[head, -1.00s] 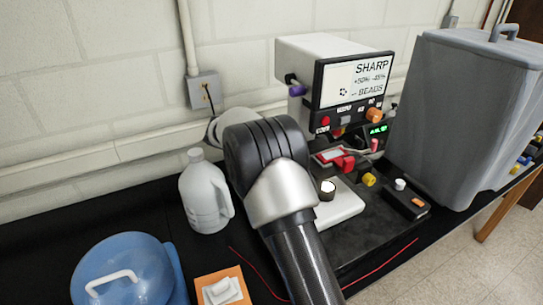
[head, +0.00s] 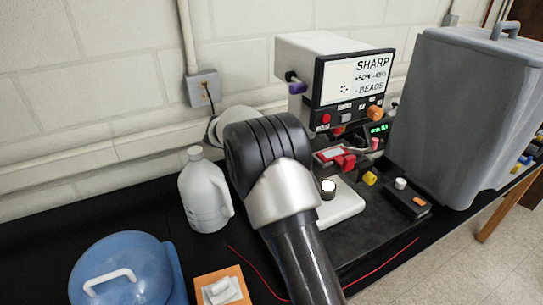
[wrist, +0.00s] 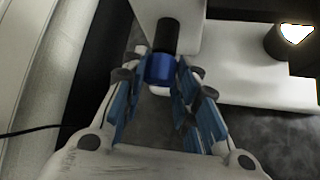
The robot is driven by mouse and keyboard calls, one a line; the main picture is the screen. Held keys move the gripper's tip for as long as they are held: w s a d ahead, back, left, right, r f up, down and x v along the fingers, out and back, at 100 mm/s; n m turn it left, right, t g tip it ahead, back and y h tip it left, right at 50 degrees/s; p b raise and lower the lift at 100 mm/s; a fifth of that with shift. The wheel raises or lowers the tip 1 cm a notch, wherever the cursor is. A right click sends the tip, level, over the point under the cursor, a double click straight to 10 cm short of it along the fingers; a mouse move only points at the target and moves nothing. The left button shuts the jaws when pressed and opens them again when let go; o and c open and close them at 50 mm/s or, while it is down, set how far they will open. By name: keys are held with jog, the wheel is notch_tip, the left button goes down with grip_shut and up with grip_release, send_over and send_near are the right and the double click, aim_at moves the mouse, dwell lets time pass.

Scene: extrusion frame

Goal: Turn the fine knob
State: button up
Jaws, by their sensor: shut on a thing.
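The fine knob, a blue cylinder (wrist: 160,69), shows in the wrist view at the end of a black cylinder on the side of a pale body. No label shows on it. My gripper (wrist: 161,84) has its blue-padded fingers on both sides of this knob and is shut on it. A small pale end shows just below the blue part, between the fingers. In the head view my arm hides the gripper and this knob. The instrument's screen (head: 357,80) reads "SHARP" with percentages and "BEADS", and a small green readout (head: 379,128) is below it.
A violet knob (head: 296,88) is on the instrument's left side. A white jug (head: 203,192) stands left of my arm, a blue lidded container (head: 150,265) at front left. A large grey cover (head: 455,110) stands at right. A red wire (head: 385,263) crosses the black bench.

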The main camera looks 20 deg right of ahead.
jog(key=shift+f+b, duration=0.2)
jog(key=shift+b, duration=0.35)
jog(key=shift+s+m+t+h+b, duration=0.2)
jog(key=shift+m+t+b, duration=0.8)
jog(key=shift+b, duration=1.5)
jog(key=shift+s+m+t+h+b, duration=0.2)
jog(key=shift+m+t+b, duration=0.3)
jog(key=shift+t+b, duration=1.5)
jog(key=shift+g+b, duration=0.3)
jog(key=shift+b, duration=0.15)
jog(key=o, duration=1.1)
jog(key=shift+c, duration=0.2)
